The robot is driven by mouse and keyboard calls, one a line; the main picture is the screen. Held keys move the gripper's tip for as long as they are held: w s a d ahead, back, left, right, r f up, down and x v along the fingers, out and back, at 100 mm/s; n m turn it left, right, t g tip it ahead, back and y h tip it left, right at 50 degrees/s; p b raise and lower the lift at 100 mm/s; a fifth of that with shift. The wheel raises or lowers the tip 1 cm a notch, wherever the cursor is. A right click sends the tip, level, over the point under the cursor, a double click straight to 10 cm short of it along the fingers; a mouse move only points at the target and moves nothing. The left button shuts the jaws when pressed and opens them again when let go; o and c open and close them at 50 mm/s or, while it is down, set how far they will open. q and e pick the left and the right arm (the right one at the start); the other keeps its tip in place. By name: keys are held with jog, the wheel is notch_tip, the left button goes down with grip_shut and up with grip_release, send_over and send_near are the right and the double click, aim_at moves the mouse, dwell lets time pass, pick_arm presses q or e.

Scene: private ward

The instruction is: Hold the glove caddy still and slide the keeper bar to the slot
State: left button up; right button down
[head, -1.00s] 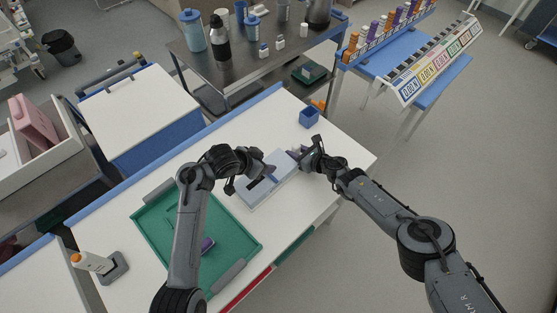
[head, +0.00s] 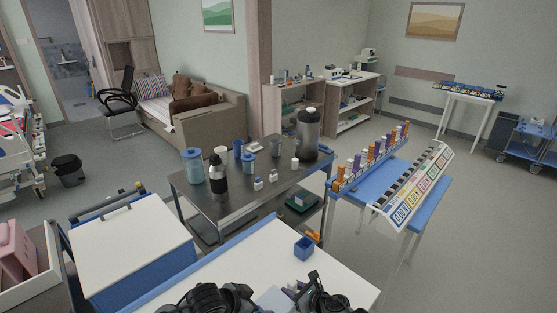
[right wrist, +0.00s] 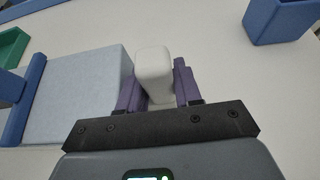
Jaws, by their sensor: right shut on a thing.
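The glove caddy (right wrist: 85,95) is a pale grey-blue box at the left of the right wrist view. Only a pale piece of it (head: 270,298) shows at the bottom edge of the head view, between my arms. The blue bar (right wrist: 24,95), apparently the keeper bar, lies across the caddy at the left of the wrist view. My right gripper (right wrist: 157,85) has its purple fingers shut on a white block (right wrist: 153,70) at the caddy's end. My left gripper's wrist parts (head: 215,298) show at the bottom of the head view; its fingertips are cut off or hidden.
A small blue open box (head: 304,248) stands on the white table (head: 345,285) beyond my right gripper. A steel trolley (head: 240,195) with bottles stands behind. A blue stand (head: 375,185) with racks is at right. A green tray edge (right wrist: 12,45) shows in the wrist view.

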jog(key=c, duration=0.7)
grip_release()
jog(key=shift+f, duration=0.1)
jog(key=shift+s+d, duration=0.1)
jog(key=shift+d, duration=0.05)
